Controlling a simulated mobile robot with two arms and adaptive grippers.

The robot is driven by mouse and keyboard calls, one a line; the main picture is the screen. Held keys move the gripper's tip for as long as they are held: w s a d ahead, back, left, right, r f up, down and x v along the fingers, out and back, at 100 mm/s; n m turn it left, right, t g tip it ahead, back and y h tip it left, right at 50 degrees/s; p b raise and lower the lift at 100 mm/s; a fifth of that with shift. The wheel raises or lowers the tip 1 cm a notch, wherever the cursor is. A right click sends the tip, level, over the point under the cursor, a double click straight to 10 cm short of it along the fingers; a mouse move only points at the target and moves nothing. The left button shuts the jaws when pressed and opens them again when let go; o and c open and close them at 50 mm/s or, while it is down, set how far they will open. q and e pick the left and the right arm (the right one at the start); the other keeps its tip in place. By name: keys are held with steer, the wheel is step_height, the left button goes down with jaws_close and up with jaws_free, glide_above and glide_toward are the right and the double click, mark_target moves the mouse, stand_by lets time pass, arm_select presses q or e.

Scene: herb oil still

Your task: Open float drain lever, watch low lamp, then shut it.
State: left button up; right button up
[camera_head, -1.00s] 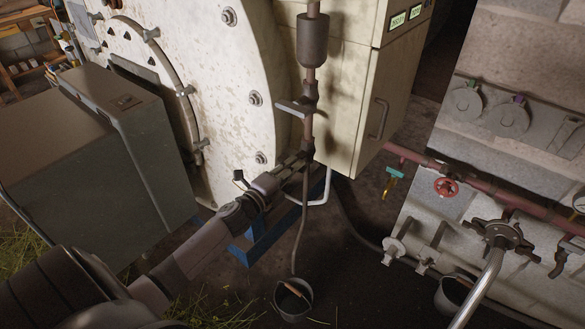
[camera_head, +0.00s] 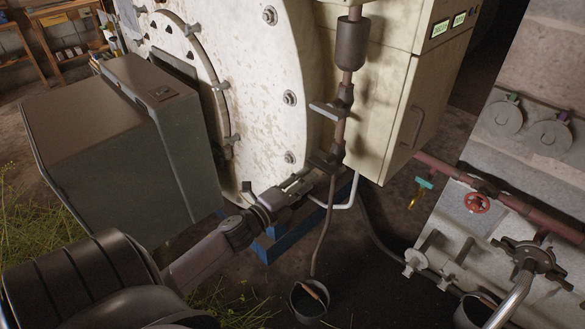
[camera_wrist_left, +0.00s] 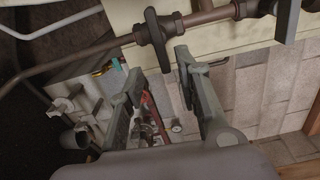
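A thin brown vertical pipe with a dark cylindrical float body (camera_head: 352,43) runs down beside the cream cabinet. An upper lever (camera_head: 328,110) sticks out to the left of this pipe. A lower dark valve lever (camera_head: 325,161) sits near the pipe's bottom end. My left gripper (camera_head: 312,178) is just below that lower lever. In the left wrist view, my left gripper (camera_wrist_left: 158,66) has its fingers apart with nothing between them. A dark lever (camera_wrist_left: 156,40) lies just beyond the fingertips. Contact cannot be told. No low lamp is clearly identifiable. My right gripper is not in view.
The cream cabinet (camera_head: 395,100) carries small lit green displays (camera_head: 440,28). A hose (camera_head: 322,235) leads from the pipe down to a bucket (camera_head: 309,302) on the floor. A red pipe with a red handwheel (camera_head: 477,203) is at the right. A grey-green box (camera_head: 120,140) stands left.

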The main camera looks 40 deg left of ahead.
arm_select(q)
steer(key=s, duration=0.5)
steer(key=shift+s+a, duration=0.1)
steer(key=shift+a, duration=0.1)
steer(key=s+d+f+n+g+y, duration=0.1)
steer(key=s+f+n+g, duration=0.25)
steer(key=f, duration=0.75)
steer(key=s+f+n+g+y, duration=0.15)
steer(key=s+f+n, duration=0.3)
steer(key=f, duration=0.75)
steer(key=s+d+f+n+g, duration=0.1)
steer(key=s+f+n+g, duration=0.25)
steer(key=f, duration=0.75)
steer(key=s+d+f+n+g, duration=0.1)
steer(key=s+d+f, duration=0.3)
steer(key=s, duration=0.5)
steer(key=s+d+f+n+g, duration=0.2)
steer(key=s+d+f+g, duration=0.2)
steer(key=s+f, duration=0.4)
steer(key=s+d+f+n+g, duration=0.2)
steer(key=s+f, duration=0.4)
steer(key=s, duration=0.4)
steer(key=shift+s+d+g+h, duration=0.45)
steer(key=shift+d+g, duration=0.3)
steer(key=shift+d, duration=0.2)
steer(key=shift+o, duration=0.3)
steer(key=shift+w+n, duration=0.1)
steer(key=shift+n, duration=0.15)
